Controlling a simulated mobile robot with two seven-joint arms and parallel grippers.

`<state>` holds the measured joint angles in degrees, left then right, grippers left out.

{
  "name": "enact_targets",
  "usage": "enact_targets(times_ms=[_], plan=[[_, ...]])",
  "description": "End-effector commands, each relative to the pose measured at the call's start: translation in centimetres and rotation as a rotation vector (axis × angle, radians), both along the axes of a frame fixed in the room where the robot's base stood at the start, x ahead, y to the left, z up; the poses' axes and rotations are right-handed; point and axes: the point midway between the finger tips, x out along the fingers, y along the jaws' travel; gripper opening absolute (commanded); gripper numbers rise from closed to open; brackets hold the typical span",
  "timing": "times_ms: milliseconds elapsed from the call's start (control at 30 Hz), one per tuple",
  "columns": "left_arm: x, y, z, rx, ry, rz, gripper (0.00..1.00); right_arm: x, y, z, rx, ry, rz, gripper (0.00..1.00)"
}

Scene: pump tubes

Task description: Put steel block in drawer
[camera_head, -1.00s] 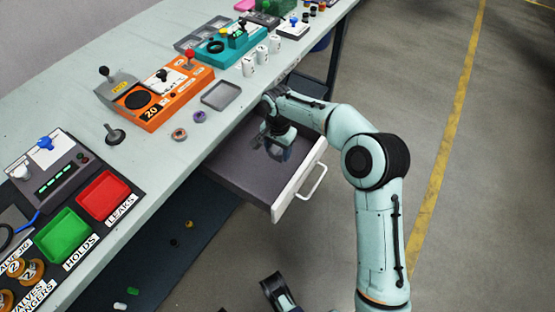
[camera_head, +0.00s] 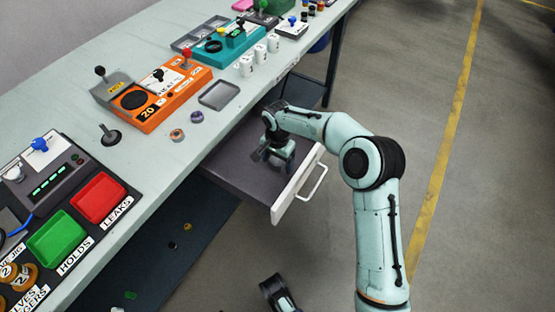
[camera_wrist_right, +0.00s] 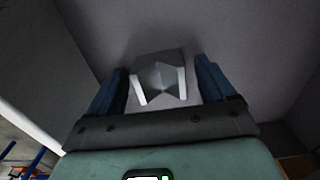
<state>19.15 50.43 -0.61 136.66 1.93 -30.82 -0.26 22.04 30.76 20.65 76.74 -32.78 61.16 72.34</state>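The drawer (camera_head: 232,164) under the bench is pulled out, with a grey floor and a white front with a handle. My right gripper (camera_head: 268,157) is inside the drawer, pointing down. In the right wrist view, the steel block (camera_wrist_right: 158,78) is a small shiny grey piece on the drawer floor. It lies between the spread blue fingers of my right gripper (camera_wrist_right: 160,88), with a gap on each side. In the head view I cannot make out the block. A dark part that looks like my left gripper (camera_head: 276,292) shows at the bottom edge; its fingers are unclear.
The bench above the drawer holds an orange device (camera_head: 160,98), a grey tray (camera_head: 219,95), white cups (camera_head: 259,54), a red bin (camera_head: 99,197) and a green bin (camera_head: 57,239). The floor right of the drawer is clear.

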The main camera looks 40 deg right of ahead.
Motion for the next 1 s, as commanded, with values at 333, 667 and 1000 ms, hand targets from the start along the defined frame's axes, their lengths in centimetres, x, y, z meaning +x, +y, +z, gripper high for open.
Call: enact_targets(times_ms=[333, 667, 1000], plan=[[0.9, -0.2, 1.0, 0.001, -0.031, -0.002, 0.54, 0.1, 0.0, 1.9, -0.002, -0.004, 0.0, 0.83], [3.9, -0.7, 4.1, 0.004, -0.133, -0.009, 0.54, 0.0, 0.0, 9.0, -0.001, -0.004, 0.001, 0.83], [2.8, -1.4, 4.9, -0.013, -0.106, -0.022, 0.54, 0.0, 0.0, 12.4, 0.0, -0.001, 0.001, 0.83]])
